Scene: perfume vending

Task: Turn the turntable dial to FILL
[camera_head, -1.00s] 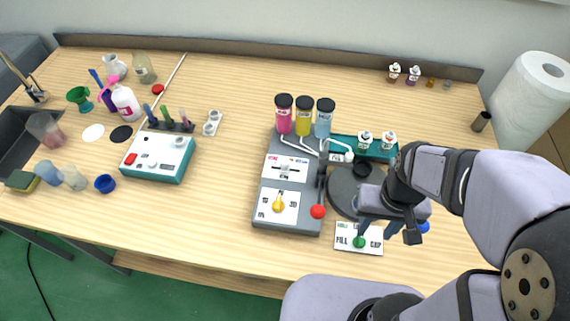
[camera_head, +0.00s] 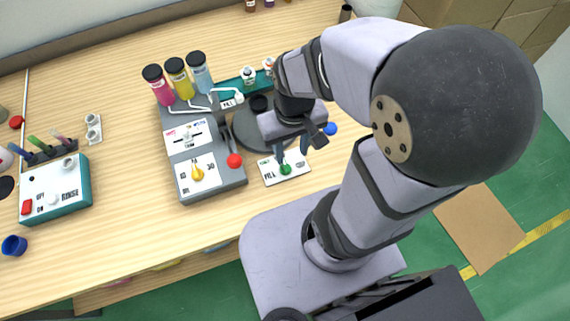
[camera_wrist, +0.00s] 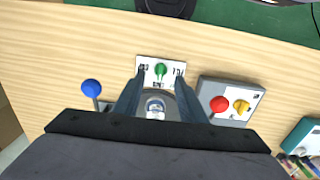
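The turntable dial is a green knob (camera_head: 285,170) on a white plate (camera_head: 272,179) marked FILL at the left in the head view. In the wrist view the green knob (camera_wrist: 160,71) shows between and slightly beyond my two fingertips. My gripper (camera_head: 294,148) is open and empty, with a finger on either side of the knob in the wrist view. Whether a finger touches the knob cannot be told. The exact pointing of the knob is too small to read. The dark round turntable (camera_head: 246,138) lies behind the plate, partly hidden by my gripper.
A grey dispenser (camera_head: 215,190) with a red-balled lever (camera_head: 234,161) and a yellow knob (camera_head: 198,174) stands left of the plate. A blue ball (camera_head: 330,129) is close on the right of my gripper. The teal rinse box (camera_head: 84,193) is far left. Bare wood lies in front.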

